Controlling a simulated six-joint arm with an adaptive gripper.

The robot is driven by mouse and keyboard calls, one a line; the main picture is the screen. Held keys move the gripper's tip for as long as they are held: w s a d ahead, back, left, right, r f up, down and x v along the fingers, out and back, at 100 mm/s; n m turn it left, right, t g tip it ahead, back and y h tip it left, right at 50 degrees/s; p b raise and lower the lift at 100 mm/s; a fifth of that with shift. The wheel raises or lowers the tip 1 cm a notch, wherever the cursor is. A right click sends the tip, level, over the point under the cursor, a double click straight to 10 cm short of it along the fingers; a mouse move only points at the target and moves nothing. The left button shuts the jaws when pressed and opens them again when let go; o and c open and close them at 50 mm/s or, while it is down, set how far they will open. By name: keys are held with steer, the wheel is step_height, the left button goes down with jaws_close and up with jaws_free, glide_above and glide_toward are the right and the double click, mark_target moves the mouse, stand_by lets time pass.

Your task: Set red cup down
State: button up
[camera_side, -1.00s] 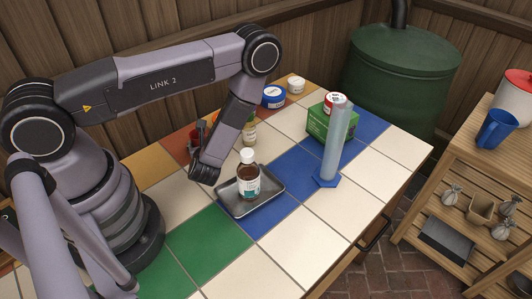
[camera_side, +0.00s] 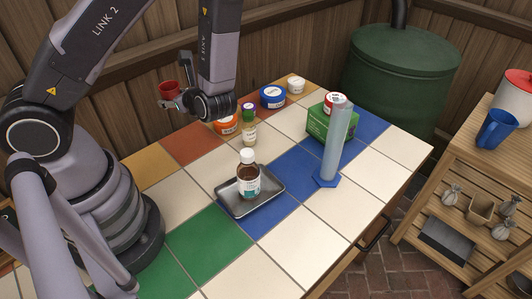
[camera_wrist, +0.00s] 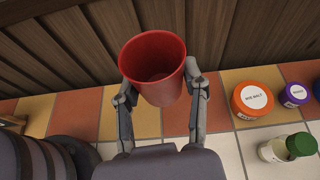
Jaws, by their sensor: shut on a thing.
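The red cup (camera_side: 169,90) is up in the air above the back left of the tiled table in the side view. It looks upright and its open top shows in the wrist view (camera_wrist: 154,62); the inside that shows looks empty. My gripper (camera_side: 172,101) is shut on the cup, with one finger on each side of it in the wrist view (camera_wrist: 157,92). The tiled table (camera_side: 172,199) lies below, apart from the cup.
An orange-lidded tub (camera_side: 226,126), a green-capped jar (camera_side: 249,131) and a blue tub (camera_side: 273,96) stand along the back. A brown bottle (camera_side: 248,178) stands on a grey tray (camera_side: 276,182). A tall cylinder (camera_side: 334,145) stands by a green box (camera_side: 318,122). Left-side tiles are clear.

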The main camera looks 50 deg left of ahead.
steer(key=s+d+r+n+g+h, duration=0.1)
steer(key=s+d+r+n+g, duration=0.1)
steer(key=s+d+n+g, duration=0.45)
steer(key=s+d+n+g+h, duration=0.3)
steer(key=s+d+n+h, duration=0.5)
steer(key=d, duration=0.3)
steer(key=s+d+n+g+h, duration=0.3)
steer(key=s+d+n+h, duration=0.35)
steer(key=d+h, duration=0.35)
steer(key=n+t+h, duration=0.8)
steer(key=n+t, duration=0.6)
steer(key=n, duration=0.2)
glide_above(263, 263)
steer(key=f, duration=1.5)
steer(key=shift+s+d+f, duration=0.1)
steer(key=shift+s+f, duration=0.1)
steer(key=shift+f, duration=0.1)
step_height(263, 263, down, 4)
steer(key=shift+w+f, duration=0.15)
steer(key=shift+f, duration=0.45)
steer(key=shift+f, duration=0.15)
